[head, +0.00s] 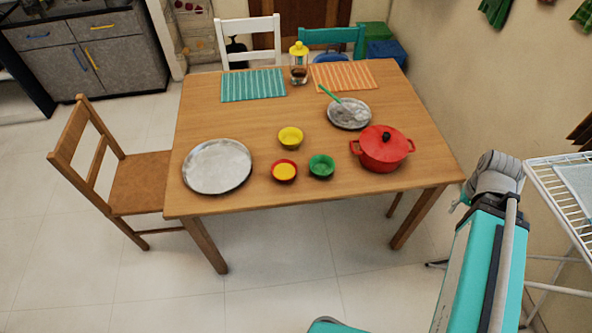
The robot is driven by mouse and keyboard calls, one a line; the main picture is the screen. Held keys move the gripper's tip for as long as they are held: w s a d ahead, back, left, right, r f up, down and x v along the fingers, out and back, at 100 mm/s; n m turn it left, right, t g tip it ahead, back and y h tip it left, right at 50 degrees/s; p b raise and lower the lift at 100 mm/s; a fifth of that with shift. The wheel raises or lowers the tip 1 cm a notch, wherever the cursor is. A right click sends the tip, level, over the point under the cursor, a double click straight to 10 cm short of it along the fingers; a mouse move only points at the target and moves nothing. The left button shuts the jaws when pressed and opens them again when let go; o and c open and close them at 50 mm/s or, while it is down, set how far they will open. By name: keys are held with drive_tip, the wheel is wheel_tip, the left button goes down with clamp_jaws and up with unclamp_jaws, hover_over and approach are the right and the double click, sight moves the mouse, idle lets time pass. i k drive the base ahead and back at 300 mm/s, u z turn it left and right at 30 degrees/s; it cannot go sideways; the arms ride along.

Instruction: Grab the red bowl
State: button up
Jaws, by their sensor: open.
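The red bowl (284,180) is a small bowl near the front middle of the wooden table (340,190). Its outside and rim are red and its inside looks yellow-orange; I cannot tell whether that is contents or colour. A green bowl (321,166) stands close to its right, and a yellow bowl (290,138) stands just behind it. My arm rises at the right, beyond the table's front right corner, well away from the red bowl. I cannot make out my gripper or its fingers.
A red lidded pot (382,149) stands right of the bowls. A large metal plate (217,167) lies left. A smaller plate (348,113) with a green-handled utensil lies behind the pot. A wooden chair (138,182) is at the left, a white drying rack (565,190) at the right.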

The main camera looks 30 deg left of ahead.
sight(284, 170)
drive_tip(key=z, duration=1.5)
drive_tip(key=k, duration=1.2)
drive_tip(key=u, duration=1.4)
